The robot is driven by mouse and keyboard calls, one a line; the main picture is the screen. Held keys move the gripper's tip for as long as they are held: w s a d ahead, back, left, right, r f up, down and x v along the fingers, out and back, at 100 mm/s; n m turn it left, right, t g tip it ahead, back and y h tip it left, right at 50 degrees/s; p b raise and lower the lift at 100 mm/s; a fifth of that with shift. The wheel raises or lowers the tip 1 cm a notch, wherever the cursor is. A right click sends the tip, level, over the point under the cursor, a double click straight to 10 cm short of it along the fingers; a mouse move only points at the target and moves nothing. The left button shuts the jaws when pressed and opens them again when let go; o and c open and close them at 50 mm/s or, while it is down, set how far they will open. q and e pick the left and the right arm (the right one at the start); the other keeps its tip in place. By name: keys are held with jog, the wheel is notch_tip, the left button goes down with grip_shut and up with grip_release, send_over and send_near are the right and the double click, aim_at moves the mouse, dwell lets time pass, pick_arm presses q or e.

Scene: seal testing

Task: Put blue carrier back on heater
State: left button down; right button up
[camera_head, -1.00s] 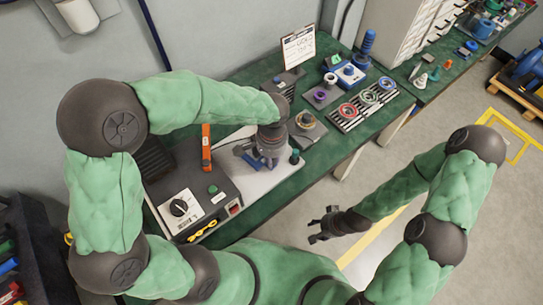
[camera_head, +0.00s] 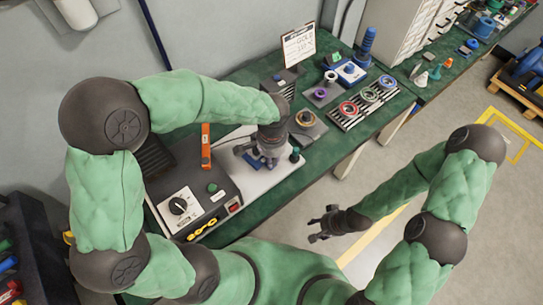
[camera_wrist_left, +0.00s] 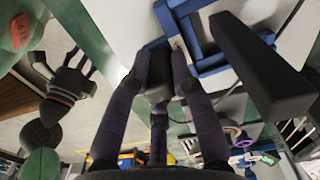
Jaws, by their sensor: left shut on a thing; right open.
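The blue carrier (camera_head: 243,148) is at the white plate beside the heater, partly hidden under my left gripper in the head view. In the left wrist view it is an open blue frame (camera_wrist_left: 225,68) over a white surface. My left gripper (camera_wrist_left: 158,88) is shut on a part of the carrier at the frame's near edge. I cannot tell whether the carrier touches the plate (camera_head: 282,172). The heater (camera_head: 178,207) appears to be the dark box with a dial on the left. My right gripper (camera_head: 322,224) is open and empty over the floor, away from the bench.
A dark bar (camera_wrist_left: 265,65) stands close to the carrier in the left wrist view. A rack of rings (camera_head: 362,101) and a blue cone (camera_head: 367,45) stand farther right. A small green-topped part (camera_head: 295,154) is near the plate's right edge.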

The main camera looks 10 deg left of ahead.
pick_arm(q)
jog(key=shift+f, duration=0.15)
jog(key=c, duration=1)
grip_release()
jog(key=shift+r+p, duration=4.4)
jog(key=shift+r, duration=1.15)
jog(key=shift+f, duration=0.1)
